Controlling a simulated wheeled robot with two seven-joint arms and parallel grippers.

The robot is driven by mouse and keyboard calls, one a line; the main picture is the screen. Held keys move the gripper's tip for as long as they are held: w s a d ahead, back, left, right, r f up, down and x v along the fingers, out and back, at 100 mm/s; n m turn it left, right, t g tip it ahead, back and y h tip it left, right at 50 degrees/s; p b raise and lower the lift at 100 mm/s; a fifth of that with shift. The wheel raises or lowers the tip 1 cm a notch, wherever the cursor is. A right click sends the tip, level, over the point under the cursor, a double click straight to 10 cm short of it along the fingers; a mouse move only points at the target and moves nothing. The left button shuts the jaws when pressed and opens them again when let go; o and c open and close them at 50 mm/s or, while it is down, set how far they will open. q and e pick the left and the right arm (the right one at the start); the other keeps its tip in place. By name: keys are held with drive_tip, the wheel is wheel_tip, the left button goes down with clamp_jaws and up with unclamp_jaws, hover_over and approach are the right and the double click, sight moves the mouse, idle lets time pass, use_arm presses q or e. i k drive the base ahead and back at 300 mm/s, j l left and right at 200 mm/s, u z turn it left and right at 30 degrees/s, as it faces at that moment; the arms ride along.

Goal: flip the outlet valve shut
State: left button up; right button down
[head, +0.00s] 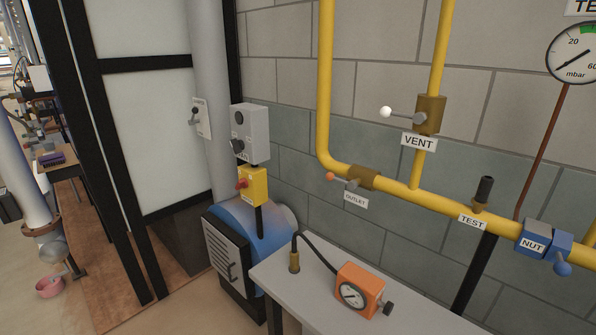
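The outlet valve (363,178) is a brass body on the yellow pipe, just right of the pipe's lower bend. Its short lever ends in an orange knob (330,176) and points left, roughly in line with the pipe run. A white label (356,201) reading OUTLET hangs just below it. Nothing touches the lever. Neither of my grippers shows in the head view.
The vent valve (430,115) has a white-knobbed lever pointing left, across its upright pipe. A grey bench (330,318) below carries an orange gauge box (359,291) and a black hose. A yellow switch box (252,186) stands left. The air before the outlet lever looks clear.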

sight(341, 181)
drive_tip(key=i+j, duration=0.2)
drive_tip(key=j, duration=0.15)
drive_tip(key=i+j+z, duration=0.15)
drive_tip(key=j, duration=0.15)
drive_tip(key=i+j, duration=0.15)
drive_tip(key=j, duration=0.25)
drive_tip(key=i+j+z, duration=0.1)
drive_tip(key=j, duration=0.25)
drive_tip(key=i+j+z, duration=0.1)
drive_tip(key=j, duration=0.25)
drive_tip(key=i+j, duration=0.25)
drive_tip(key=j, duration=0.15)
